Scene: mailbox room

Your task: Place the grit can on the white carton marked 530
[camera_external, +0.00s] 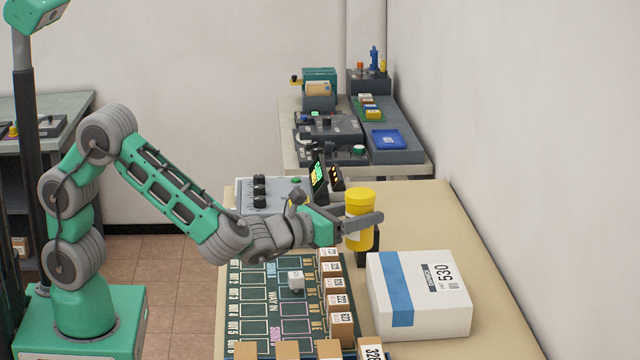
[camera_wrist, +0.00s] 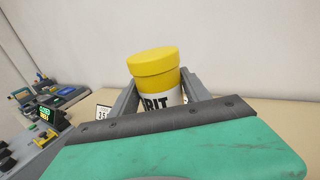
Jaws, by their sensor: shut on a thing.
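The grit can (camera_external: 361,203) is a yellow cylinder with a white label band and a yellow lid. My gripper (camera_external: 362,222) is shut on it, with one finger on each side, and the can is upright. In the wrist view the can (camera_wrist: 153,68) stands between the fingers, with "RIT" readable on its label. The white carton (camera_external: 440,295) marked 530 lies on the table at the right, with a blue stripe across it. The can is behind and left of the carton, not over it. Whether the can's bottom touches anything is hard to tell.
A dark green board (camera_external: 290,310) with small brown boxes (camera_external: 341,328) along its right edge lies left of the carton. A grey control panel (camera_external: 262,194) with knobs and a lit screen stands behind. The table (camera_external: 440,215) is bare behind the carton.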

